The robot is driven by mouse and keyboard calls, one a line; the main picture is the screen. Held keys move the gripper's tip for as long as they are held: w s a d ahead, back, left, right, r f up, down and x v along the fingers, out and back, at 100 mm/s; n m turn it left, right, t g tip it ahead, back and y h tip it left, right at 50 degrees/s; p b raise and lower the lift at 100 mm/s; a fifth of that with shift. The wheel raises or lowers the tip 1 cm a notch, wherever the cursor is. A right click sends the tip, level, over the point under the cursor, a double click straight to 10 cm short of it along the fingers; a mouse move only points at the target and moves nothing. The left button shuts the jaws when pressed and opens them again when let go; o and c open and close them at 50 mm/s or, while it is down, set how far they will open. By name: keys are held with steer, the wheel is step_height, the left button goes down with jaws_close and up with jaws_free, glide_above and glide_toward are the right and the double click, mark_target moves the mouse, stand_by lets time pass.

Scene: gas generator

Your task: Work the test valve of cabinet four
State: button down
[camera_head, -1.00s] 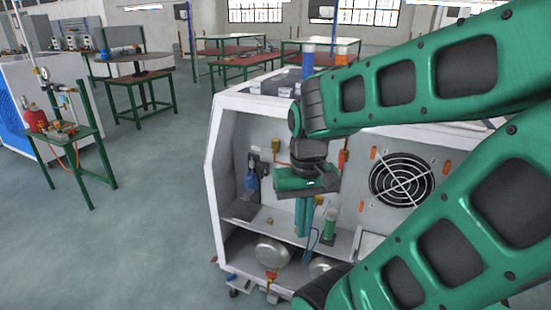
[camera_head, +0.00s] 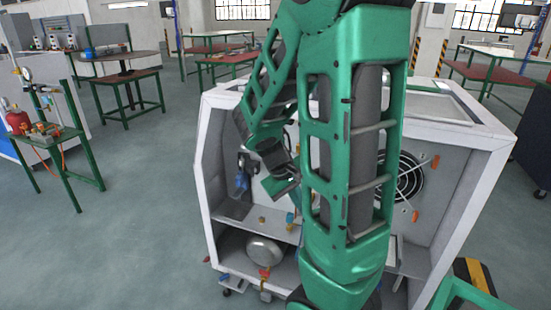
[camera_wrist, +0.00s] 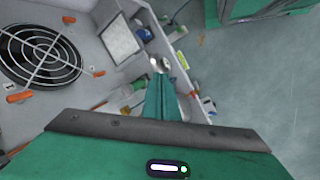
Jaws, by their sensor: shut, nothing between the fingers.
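A white open-fronted cabinet (camera_head: 208,150) stands before me in the head view. I cannot tell which fitting on it is the test valve, and no number four is readable. A small red-and-yellow valve (camera_head: 265,273) sits at its lower front edge, below a silver round vessel (camera_head: 265,250). In the wrist view my gripper (camera_wrist: 161,76) is shut and empty, its green fingers pointing into the cabinet. The fingertips are close to small silver round parts (camera_wrist: 160,64); I cannot tell whether they touch. In the head view my arm hides the fingers and the cabinet's middle.
A black fan grille (camera_head: 408,178) with orange clips is on the cabinet's back panel; it also shows in the wrist view (camera_wrist: 40,55). A blue fitting (camera_head: 242,181) is at the inner left. A green stand (camera_head: 75,165) is at the left, with open floor between.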

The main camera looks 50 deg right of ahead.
steer(key=w+d+f+n+h, duration=0.4)
steer(key=w+d+n+h, duration=0.35)
steer(key=w+d, duration=0.25)
steer(key=w+a+f+n+t+h, duration=0.1)
steer(key=w+n+t+h, duration=0.25)
steer(key=w+n, duration=0.3)
steer(key=w+a+n+t+h, duration=0.2)
steer(key=w+n+t, duration=0.35)
steer(key=w, duration=0.25)
steer(key=w+d+r, duration=0.2)
steer(key=d+r, duration=0.2)
steer(key=d, duration=0.6)
steer(key=shift+w+d+n, duration=0.3)
steer(key=shift+d+n, duration=0.1)
steer(key=shift+n, duration=0.05)
steer(key=shift+a, duration=0.1)
